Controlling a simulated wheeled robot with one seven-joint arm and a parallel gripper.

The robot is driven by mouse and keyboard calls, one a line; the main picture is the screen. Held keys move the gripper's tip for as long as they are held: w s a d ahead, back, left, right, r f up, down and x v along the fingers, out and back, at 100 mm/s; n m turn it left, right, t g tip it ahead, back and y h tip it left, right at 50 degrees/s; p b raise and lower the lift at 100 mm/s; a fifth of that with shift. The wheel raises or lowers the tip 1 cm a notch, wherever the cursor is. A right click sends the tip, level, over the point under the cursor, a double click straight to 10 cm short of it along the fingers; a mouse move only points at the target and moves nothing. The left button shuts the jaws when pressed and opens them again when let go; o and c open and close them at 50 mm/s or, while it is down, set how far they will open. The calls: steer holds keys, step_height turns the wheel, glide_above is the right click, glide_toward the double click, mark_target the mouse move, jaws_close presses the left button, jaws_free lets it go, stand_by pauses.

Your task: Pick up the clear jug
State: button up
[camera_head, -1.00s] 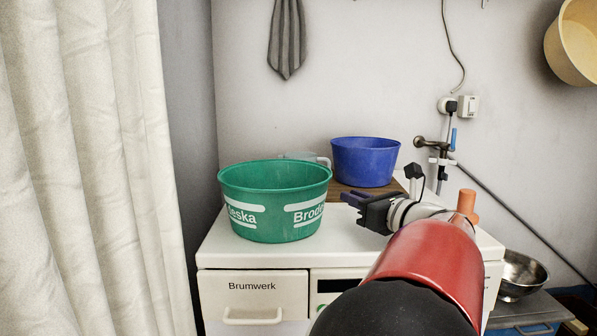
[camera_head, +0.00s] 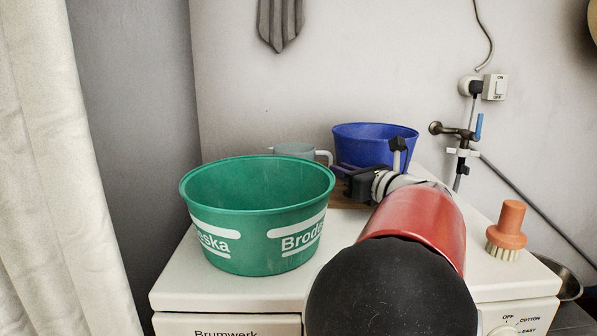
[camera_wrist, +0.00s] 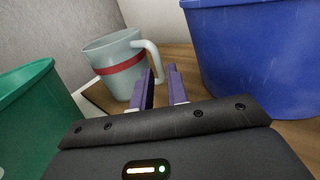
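The clear jug (camera_wrist: 118,62) is a pale, see-through jug with a red band and a white handle (camera_wrist: 153,60). It stands upright on a wooden board in the wrist view. In the head view only the top of the jug (camera_head: 296,151) shows behind the green tub. My gripper (camera_wrist: 165,72) is open, its two purple fingers apart with nothing between them. The fingertips point at the handle side of the jug, close to the handle; whether they touch it I cannot tell. In the head view my gripper (camera_head: 338,172) is between the green tub and the blue tub.
A green tub (camera_head: 257,215) stands on the white washing machine (camera_head: 180,284), in front of the jug. A blue tub (camera_head: 372,147) stands right of the jug on the wooden board (camera_wrist: 181,56). An orange brush (camera_head: 508,227) stands at the right. The wall is close behind.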

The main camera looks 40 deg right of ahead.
steer(key=w, duration=0.4)
steer(key=shift+w+d+f, duration=0.1)
steer(key=shift+w+d, duration=0.05)
steer(key=shift+w, duration=0.15)
steer(key=shift+c, duration=0.2)
jaws_close()
